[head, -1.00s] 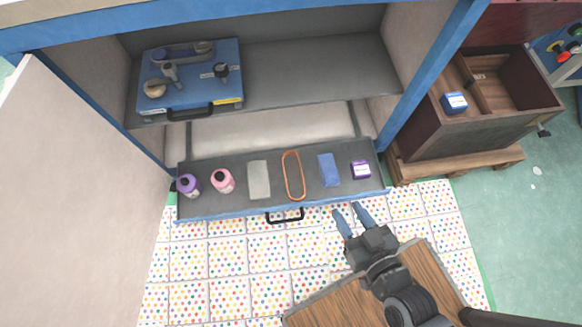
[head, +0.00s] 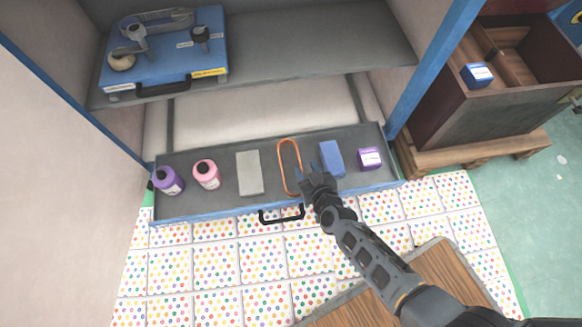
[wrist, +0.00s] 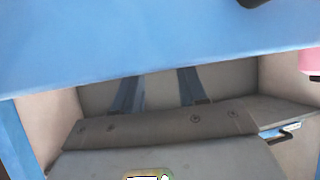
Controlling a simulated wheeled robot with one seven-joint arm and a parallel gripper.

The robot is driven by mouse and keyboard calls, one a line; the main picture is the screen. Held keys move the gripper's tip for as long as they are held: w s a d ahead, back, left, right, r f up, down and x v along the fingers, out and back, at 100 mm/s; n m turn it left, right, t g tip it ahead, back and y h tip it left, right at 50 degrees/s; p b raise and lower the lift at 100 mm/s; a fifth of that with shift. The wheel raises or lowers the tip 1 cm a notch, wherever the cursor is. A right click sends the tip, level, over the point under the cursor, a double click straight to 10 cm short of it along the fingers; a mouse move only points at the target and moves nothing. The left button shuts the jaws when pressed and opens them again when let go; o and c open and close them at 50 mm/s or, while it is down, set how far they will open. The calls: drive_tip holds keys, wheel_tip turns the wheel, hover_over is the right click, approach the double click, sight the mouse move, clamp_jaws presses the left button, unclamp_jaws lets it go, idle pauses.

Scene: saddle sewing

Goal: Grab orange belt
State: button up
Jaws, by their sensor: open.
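The orange belt (head: 281,160) is a long narrow loop lying flat in the open drawer (head: 221,193), between a grey block and a blue block. My gripper (head: 314,180) is over the drawer's front part, just right of the belt's near end, with no belt visibly between its fingers. Its fingertips are hard to make out in the head view. I cannot see the belt in the wrist view.
A purple bottle (head: 168,181), pink bottle (head: 206,174), grey block (head: 249,173), blue block (head: 332,159) and small purple box (head: 369,159) share the drawer. A black handle (head: 281,216) is on its front. A blue toolcase (head: 165,65) sits on the shelf above. A wooden crate (head: 455,115) stands at right.

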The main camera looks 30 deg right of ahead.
sight(300, 163)
drive_tip(key=w+f+b, duration=0.2)
drive_tip(key=shift+w+d+f, duration=0.1)
drive_tip(key=shift+w+f, duration=0.2)
drive_tip(key=shift+f, duration=0.05)
drive_tip(key=shift+w+f, duration=0.2)
drive_tip(key=shift+w, duration=0.35)
clamp_jaws()
